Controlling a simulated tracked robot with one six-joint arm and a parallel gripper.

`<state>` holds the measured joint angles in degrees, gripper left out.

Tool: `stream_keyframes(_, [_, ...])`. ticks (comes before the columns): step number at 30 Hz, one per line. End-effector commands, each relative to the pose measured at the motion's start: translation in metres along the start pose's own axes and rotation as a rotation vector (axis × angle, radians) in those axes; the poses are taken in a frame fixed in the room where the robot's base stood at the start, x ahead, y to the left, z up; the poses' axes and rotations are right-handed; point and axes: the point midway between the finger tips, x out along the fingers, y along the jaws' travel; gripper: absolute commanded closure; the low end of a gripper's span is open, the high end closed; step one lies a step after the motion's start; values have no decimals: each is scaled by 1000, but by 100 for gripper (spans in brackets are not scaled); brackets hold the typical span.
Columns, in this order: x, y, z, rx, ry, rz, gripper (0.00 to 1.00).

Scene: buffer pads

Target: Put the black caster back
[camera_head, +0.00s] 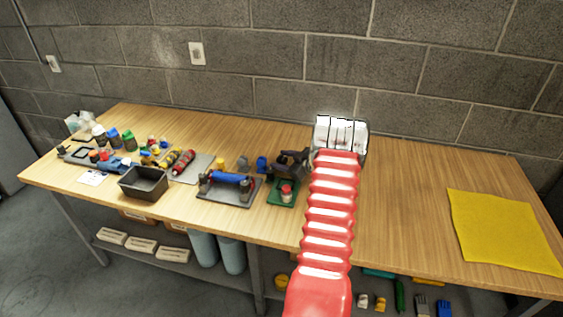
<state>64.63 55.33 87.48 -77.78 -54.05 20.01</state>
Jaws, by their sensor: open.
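My gripper (340,133) is the pale, ribbed end of my red arm, over the back middle of the table; it is open, and its fingertips are hard to make out. A dark object (290,158) sits just left of it, behind the green pad (283,201); it may be the black caster, but it is too small to tell. A grey pad (224,198) left of it carries a blue roller (230,178) and small dark parts. My arm hides part of the table.
A black open bin (143,183) stands near the front edge at left. Another grey pad (187,172) holds red and yellow parts. Several bottles and small items crowd the far left. A yellow mat (500,230) lies at right. The table between my arm and the mat is clear.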

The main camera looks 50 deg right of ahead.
Motion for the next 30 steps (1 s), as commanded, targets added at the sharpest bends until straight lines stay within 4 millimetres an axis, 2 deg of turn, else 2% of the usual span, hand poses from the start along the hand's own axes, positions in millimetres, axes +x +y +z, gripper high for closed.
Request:
stream_keyframes(8, [-25, 2, -1, -1, -1, 2, 53])
stream_keyframes(21, [-100, 2, -1, 0, -1, 2, 53])
stream_keyframes(25, [-114, 1, -1, 0, 1, 1, 53])
stream_keyframes(30, [-121, 0, -1, -1, 1, 0, 53])
